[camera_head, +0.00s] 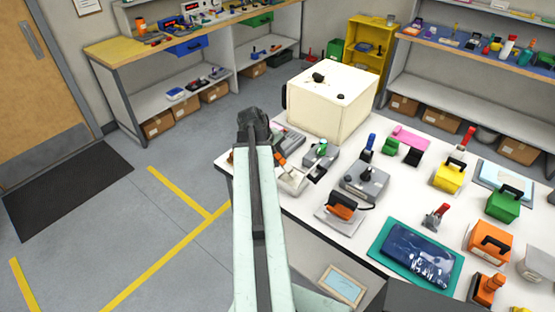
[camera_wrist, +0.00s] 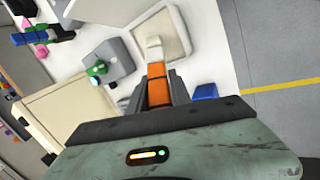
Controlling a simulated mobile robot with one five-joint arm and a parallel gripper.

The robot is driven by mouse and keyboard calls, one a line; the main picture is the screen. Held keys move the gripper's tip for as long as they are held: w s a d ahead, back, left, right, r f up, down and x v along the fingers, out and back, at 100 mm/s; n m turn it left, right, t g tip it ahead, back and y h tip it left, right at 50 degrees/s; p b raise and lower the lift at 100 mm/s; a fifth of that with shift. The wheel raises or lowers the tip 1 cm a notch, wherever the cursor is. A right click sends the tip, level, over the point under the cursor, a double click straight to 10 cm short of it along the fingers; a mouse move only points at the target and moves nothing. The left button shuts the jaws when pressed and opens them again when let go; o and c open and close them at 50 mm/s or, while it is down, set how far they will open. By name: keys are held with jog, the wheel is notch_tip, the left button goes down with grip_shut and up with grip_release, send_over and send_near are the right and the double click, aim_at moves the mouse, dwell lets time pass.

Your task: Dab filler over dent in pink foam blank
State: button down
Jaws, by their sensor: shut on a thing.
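My gripper (camera_wrist: 158,92) is shut on the orange handle of a small tool (camera_wrist: 157,85) with a pale, flat tip. In the head view the orange handle (camera_head: 281,159) shows just right of my arm's dark end. The pale tip reaches over or against the near edge of a shallow pale tray (camera_wrist: 181,45); I cannot tell whether it touches. The tray also shows in the head view (camera_head: 294,182). A flat pink piece (camera_head: 411,137), probably the foam blank, lies farther back on the white table. Its pink edge shows in the wrist view (camera_wrist: 28,23). No dent can be made out.
A large cream box (camera_head: 332,104) stands at the table's back left. A grey device with a green knob (camera_head: 320,153) and a grey box with a black knob (camera_head: 365,182) stand between tray and pink piece. An orange-handled iron (camera_head: 340,210) is near the front edge.

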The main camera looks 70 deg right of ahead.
notch_tip(320, 180, up, 7)
jog(key=p, duration=0.7)
jog(key=shift+r, duration=0.1)
dwell(0.5)
